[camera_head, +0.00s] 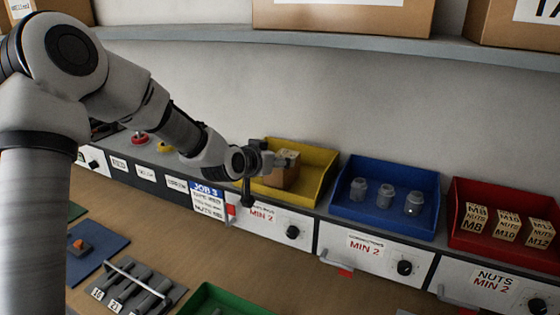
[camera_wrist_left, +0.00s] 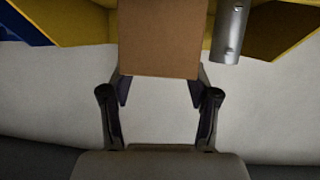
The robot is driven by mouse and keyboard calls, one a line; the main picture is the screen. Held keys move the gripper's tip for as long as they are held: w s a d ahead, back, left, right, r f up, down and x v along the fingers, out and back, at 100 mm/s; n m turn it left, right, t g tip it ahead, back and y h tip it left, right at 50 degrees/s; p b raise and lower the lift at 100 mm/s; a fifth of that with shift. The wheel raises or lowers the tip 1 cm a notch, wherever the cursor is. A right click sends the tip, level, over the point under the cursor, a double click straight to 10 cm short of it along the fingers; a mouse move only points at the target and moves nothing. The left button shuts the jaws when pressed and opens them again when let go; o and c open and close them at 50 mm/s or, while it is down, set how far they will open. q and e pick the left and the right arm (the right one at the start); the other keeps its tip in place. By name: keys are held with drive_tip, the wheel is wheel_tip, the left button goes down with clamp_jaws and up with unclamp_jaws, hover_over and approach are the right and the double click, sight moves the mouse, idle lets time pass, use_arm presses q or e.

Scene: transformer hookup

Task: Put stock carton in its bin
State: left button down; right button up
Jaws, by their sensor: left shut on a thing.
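My left gripper (camera_head: 268,160) is shut on a small brown carton (camera_head: 286,174) at the yellow bin (camera_head: 318,164). In the head view the carton overlaps the bin's opening; I cannot tell whether it touches the bin floor. In the left wrist view the carton (camera_wrist_left: 160,38) sits between the two fingers (camera_wrist_left: 158,88), with yellow bin walls (camera_wrist_left: 75,25) around it. A grey metal cylinder (camera_wrist_left: 230,30) shows just right of the carton there. My right gripper is not in view.
A blue bin (camera_head: 383,225) with grey fittings and a red bin (camera_head: 505,250) with M8, M10 and M12 nut boxes stand to the right. A shelf (camera_head: 350,45) with large cartons runs above. A grey tray (camera_head: 128,290) and green tray (camera_head: 225,300) lie on the bench below.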

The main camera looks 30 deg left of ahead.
use_arm(q)
drive_tip(key=shift+w+a+f, duration=0.1)
drive_tip(key=shift+w, duration=0.25)
drive_tip(key=shift+c, duration=1.3)
unclamp_jaws()
drive_tip(key=shift+w+f, duration=0.15)
drive_tip(key=shift+s+r, duration=0.3)
drive_tip(key=shift+s, duration=0.2)
drive_tip(key=shift+s+r, duration=0.1)
drive_tip(key=shift+s, duration=0.05)
drive_tip(key=p+v, duration=0.2)
drive_tip(key=v, duration=0.9)
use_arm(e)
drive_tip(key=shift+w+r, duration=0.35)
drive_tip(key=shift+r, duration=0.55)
